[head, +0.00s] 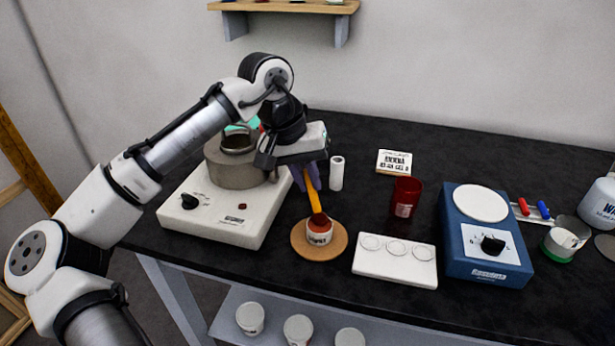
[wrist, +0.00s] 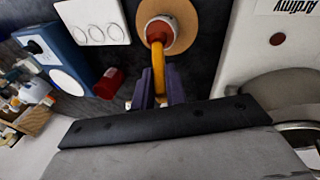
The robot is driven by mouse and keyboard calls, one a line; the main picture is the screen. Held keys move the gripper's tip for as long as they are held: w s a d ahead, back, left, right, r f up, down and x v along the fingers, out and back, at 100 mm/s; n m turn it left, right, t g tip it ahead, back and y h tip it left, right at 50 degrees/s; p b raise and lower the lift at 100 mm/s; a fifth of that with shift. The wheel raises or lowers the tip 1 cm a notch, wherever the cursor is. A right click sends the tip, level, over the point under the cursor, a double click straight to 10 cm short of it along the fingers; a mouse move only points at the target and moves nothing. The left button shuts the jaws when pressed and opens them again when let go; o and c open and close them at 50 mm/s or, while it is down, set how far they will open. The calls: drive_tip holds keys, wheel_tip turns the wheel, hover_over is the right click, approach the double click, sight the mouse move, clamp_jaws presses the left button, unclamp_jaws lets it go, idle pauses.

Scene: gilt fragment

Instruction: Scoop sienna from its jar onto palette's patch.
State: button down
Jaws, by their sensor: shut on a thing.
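My gripper (head: 309,178) is shut on the yellow handle of a scoop (head: 314,195), which points down. The scoop's reddish lower end is at the mouth of a small white jar (head: 319,238) with red-brown contents; how deep it reaches I cannot tell. The jar stands on a round cork mat (head: 298,243). The white palette (head: 394,274) with several round patches lies right of the jar, and the patches look empty. In the wrist view, the gripper fingers (wrist: 159,88) hold the yellow scoop (wrist: 158,65) over the jar (wrist: 159,27), and the palette (wrist: 93,40) is to the left.
A hotplate (head: 215,215) with a metal pot (head: 232,165) stands left of the jar. A dark red cup (head: 405,197) stands behind the palette. A blue stirrer (head: 488,250) is to the right. A white cylinder (head: 336,173) and a label card (head: 394,162) are behind.

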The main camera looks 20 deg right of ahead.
wheel_tip(320, 180, up, 7)
drive_tip(key=p, duration=0.7)
drive_tip(key=shift+f, duration=0.1)
idle(0.7)
